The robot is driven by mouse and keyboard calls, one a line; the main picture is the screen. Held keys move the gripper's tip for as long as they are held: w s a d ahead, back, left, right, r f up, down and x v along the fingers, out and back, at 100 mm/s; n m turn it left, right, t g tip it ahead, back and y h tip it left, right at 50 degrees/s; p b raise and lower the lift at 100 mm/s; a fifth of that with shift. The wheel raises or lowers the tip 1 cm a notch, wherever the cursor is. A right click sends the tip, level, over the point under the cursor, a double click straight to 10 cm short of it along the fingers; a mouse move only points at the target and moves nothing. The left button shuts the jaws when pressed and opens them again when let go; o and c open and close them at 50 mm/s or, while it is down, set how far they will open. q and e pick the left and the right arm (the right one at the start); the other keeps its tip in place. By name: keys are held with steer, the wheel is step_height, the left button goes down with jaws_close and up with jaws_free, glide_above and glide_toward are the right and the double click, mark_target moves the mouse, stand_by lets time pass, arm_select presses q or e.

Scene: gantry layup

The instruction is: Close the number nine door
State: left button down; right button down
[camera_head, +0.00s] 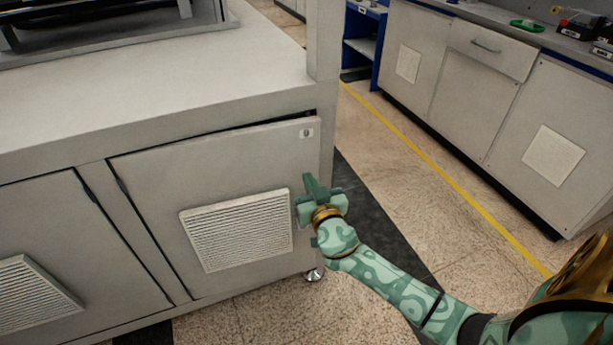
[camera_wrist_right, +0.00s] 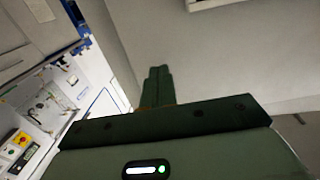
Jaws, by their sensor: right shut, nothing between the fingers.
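A grey cabinet door (camera_head: 155,180) with a white louvred vent (camera_head: 238,229) is in the middle of the head view. A small label (camera_head: 306,133) sits at its upper right corner, too small to read. The door looks nearly flush, with a dark gap along its top edge. My right gripper (camera_head: 312,187) is shut and empty, at the door's right edge below the label. Whether it touches the door I cannot tell. The right wrist view shows its shut fingers (camera_wrist_right: 157,88) against a grey panel (camera_wrist_right: 225,65). My left gripper is not in view.
A second vented door (camera_head: 55,265) is at the left of the same cabinet. A caster (camera_head: 314,273) stands under the right corner. A yellow floor line (camera_head: 450,179) runs along the open aisle. Grey cabinets (camera_head: 470,90) line the far right.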

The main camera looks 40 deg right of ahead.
steer(key=shift+x, duration=1.15)
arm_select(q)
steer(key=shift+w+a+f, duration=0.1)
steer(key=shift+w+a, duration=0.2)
